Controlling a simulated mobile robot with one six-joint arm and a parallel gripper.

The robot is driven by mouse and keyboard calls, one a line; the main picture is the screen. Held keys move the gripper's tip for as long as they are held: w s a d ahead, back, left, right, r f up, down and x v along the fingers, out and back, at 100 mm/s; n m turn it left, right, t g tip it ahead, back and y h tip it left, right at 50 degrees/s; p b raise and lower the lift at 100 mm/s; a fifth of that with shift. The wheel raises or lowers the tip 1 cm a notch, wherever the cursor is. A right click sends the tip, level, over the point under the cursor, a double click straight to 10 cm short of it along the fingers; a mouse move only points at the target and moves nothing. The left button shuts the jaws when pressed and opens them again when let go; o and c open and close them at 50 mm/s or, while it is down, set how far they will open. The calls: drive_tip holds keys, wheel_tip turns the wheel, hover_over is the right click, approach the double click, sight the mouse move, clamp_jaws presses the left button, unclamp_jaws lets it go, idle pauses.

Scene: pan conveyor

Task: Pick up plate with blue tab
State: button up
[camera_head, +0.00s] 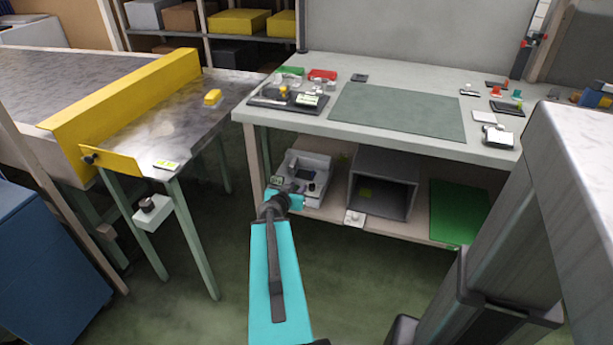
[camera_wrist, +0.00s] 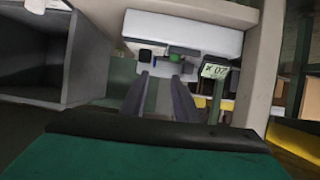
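I cannot make out a plate with a blue tab for certain in either view. Small plates with coloured tabs lie at the right end of the workbench (camera_head: 420,70) in the head view; their tabs look red, orange and green. My gripper (camera_head: 287,193) is in front of the lower shelf, at the end of my cyan arm. In the wrist view my gripper (camera_wrist: 160,98) shows two dark fingers standing apart with nothing held between them. Beyond the fingertips is a pale device (camera_wrist: 185,35) with a green part (camera_wrist: 183,53).
A grey open box (camera_head: 383,184) and a green panel (camera_head: 458,212) are on the lower shelf. Floor between the tables is clear.

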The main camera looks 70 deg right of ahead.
drive_tip(key=shift+s+d+r, duration=0.5)
drive_tip(key=shift+d+f+b, duration=0.1)
drive_tip(key=shift+f+b, duration=0.05)
drive_tip(key=shift+b, duration=0.15)
drive_tip(key=b, duration=0.5)
approach(313, 173)
drive_tip(key=shift+f+x, duration=0.25)
drive_tip(key=shift+x, duration=1.25)
drive_tip(key=shift+w, duration=0.15)
drive_tip(key=shift+x, duration=2.55)
drive_tip(key=shift+r, duration=0.2)
drive_tip(key=shift+c, duration=0.3)
